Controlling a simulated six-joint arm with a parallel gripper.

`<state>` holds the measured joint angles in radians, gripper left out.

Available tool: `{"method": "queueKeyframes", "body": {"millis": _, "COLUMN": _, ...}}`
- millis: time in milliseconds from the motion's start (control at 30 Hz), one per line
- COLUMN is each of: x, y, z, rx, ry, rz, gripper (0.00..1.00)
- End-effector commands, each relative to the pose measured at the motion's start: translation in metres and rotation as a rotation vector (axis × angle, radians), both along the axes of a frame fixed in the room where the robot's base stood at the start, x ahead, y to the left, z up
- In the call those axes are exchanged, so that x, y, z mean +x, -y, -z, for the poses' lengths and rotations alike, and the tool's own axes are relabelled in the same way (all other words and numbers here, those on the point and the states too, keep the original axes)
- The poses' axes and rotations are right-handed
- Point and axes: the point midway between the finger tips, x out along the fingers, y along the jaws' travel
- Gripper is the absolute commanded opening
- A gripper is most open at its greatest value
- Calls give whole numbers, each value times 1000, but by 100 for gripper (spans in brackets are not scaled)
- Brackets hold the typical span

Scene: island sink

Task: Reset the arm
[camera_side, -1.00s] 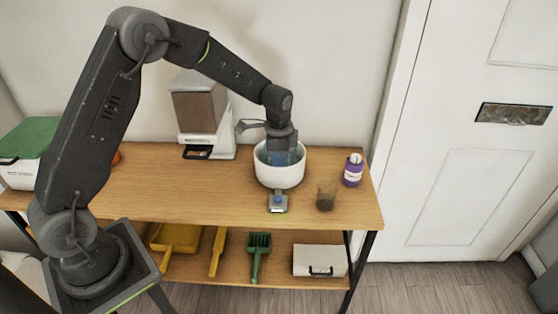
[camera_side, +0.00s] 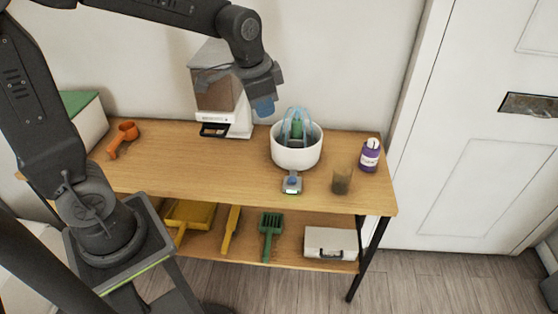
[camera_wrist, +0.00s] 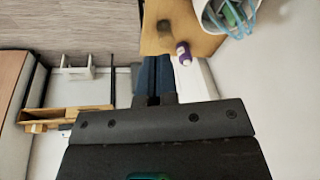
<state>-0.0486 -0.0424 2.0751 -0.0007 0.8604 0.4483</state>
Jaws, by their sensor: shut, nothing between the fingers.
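My gripper (camera_side: 264,105) is raised above the wooden table, beside the dispenser and up and left of the white pot in the side view. Its blue fingers (camera_wrist: 153,80) are shut with nothing between them in the wrist view. The white pot (camera_side: 296,158) stands upright on the table, with light blue loops (camera_side: 297,122) and a green item inside. My gripper is apart from it. The pot's edge also shows at the top right of the wrist view (camera_wrist: 206,14).
A dispenser (camera_side: 236,122) stands behind the table's middle. An orange scoop (camera_side: 124,138), a small grey device (camera_side: 292,183), a brownish cup (camera_side: 342,180) and a purple bottle (camera_side: 370,155) are on the table. The lower shelf holds yellow and green tools and a white case (camera_side: 331,244).

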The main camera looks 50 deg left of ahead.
Motion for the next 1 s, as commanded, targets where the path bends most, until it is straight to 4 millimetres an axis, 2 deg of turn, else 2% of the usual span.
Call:
{"method": "queueKeyframes", "body": {"millis": 33, "x": -18, "y": 3, "z": -12, "rx": -9, "ry": 33, "rz": -34, "gripper": 0}}
{"method": "queueKeyframes", "body": {"millis": 200, "x": -73, "y": 10, "z": -34, "rx": -55, "ry": 118, "rz": -165, "gripper": 0}}
{"method": "queueKeyframes", "body": {"millis": 300, "x": -104, "y": 13, "z": -39, "rx": -86, "ry": 163, "rz": -237, "gripper": 0}}
{"method": "queueKeyframes", "body": {"millis": 433, "x": -133, "y": 16, "z": -39, "rx": -123, "ry": 208, "rz": -311, "gripper": 0}}
{"method": "queueKeyframes", "body": {"millis": 633, "x": -153, "y": 17, "z": -36, "rx": -154, "ry": 241, "rz": -366, "gripper": 0}}
{"method": "queueKeyframes", "body": {"millis": 1000, "x": -155, "y": 17, "z": -35, "rx": -156, "ry": 242, "rz": -371, "gripper": 0}}
